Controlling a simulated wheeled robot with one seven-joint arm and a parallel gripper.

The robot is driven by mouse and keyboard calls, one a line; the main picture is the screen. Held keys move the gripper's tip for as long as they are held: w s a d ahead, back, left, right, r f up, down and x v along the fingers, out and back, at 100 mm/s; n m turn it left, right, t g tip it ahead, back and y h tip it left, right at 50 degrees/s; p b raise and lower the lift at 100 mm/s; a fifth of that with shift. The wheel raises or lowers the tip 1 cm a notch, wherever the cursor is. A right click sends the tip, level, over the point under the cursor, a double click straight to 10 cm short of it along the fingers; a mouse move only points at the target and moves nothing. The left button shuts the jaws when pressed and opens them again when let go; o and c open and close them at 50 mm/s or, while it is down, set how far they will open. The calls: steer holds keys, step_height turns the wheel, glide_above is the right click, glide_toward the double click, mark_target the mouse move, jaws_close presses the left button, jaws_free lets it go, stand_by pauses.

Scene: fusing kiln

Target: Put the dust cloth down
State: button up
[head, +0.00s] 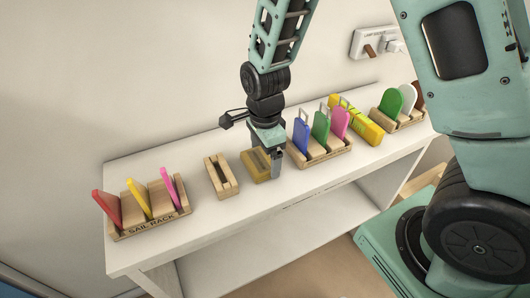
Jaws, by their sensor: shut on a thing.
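My gripper (276,170) points down over the middle of the white shelf top. It is shut on a mustard-yellow, block-shaped thing, which I take to be the dust cloth (256,174). The fingers partly hide its right side. It is at or just above the shelf top (232,212); I cannot tell whether it rests there.
Left of it stand a small slotted wooden block (221,183) and the sail rack (150,222) with red, yellow and pink pieces. Close on the right is a wooden rack (318,155) with blue, green and pink pieces, then a yellow package (357,122) and another rack (402,121).

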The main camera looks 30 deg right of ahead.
mark_target(265, 158)
steer(key=shift+f, duration=0.15)
steer(key=o, duration=0.6)
step_height(265, 158, up, 12)
steer(key=shift+s+a+r+n+y, duration=0.1)
steer(key=shift+s+a+r+n, duration=0.3)
steer(key=shift+s+a+n, duration=2.2)
steer(key=shift+s+a+r+n+y, duration=0.1)
steer(key=shift+s+r+n, duration=0.25)
steer(key=shift+s+n, duration=4.75)
steer(key=shift+s+a+r+n+y, duration=0.1)
steer(key=shift+s+a+r+n, duration=0.3)
steer(key=shift+s+a+n, duration=3.15)
steer(key=d+n, duration=0.1)
steer(key=w+d+n, duration=0.1)
steer(key=d, duration=0.1)
steer(key=w+d+n, duration=0.1)
steer(key=shift+w+d, duration=0.15)
steer(key=shift+d, duration=0.1)
steer(key=shift+c, duration=0.2)
